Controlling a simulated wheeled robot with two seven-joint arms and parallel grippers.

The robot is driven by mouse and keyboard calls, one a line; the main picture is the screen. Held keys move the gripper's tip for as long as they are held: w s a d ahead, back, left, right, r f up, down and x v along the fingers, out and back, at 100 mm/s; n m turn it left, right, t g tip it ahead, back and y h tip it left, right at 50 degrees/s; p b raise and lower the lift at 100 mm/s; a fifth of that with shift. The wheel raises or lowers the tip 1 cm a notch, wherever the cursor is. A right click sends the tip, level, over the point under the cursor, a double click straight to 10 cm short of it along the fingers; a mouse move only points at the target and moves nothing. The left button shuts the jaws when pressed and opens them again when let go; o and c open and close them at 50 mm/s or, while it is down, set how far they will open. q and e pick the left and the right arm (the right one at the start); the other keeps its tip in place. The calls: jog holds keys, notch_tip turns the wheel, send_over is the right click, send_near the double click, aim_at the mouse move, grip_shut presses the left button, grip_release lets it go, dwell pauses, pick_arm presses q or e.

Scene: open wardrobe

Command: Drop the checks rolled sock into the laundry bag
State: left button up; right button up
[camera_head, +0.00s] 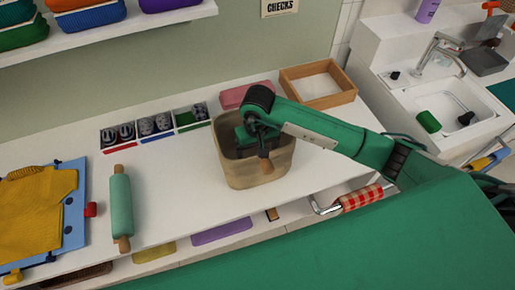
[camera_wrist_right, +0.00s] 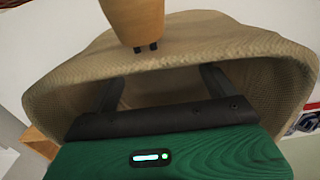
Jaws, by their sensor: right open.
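The tan laundry bag (camera_head: 262,178) stands open on the white counter. My right gripper (camera_wrist_right: 160,88) is inside its mouth, pointing down, with its two dark fingers spread apart. The bag also shows in the right wrist view (camera_wrist_right: 275,70), with its rim around the gripper. No sock shows between the fingers, and the bag's bottom is hidden. Several rolled socks sit in a divided organizer (camera_head: 155,126) left of the bag; their patterns are too small to tell which is checks. My left gripper is not in view.
A wooden tray (camera_head: 317,84) and a pink item (camera_head: 238,95) are behind the bag. A green rolling pin (camera_head: 120,207) and a yellow folded garment (camera_head: 40,200) are at left. A wall sign (camera_head: 279,7) reads CHECKS. The counter between rolling pin and bag is clear.

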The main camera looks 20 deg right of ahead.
notch_tip(320, 180, up, 9)
jog(key=p, duration=0.2)
dwell(0.7)
dwell(0.4)
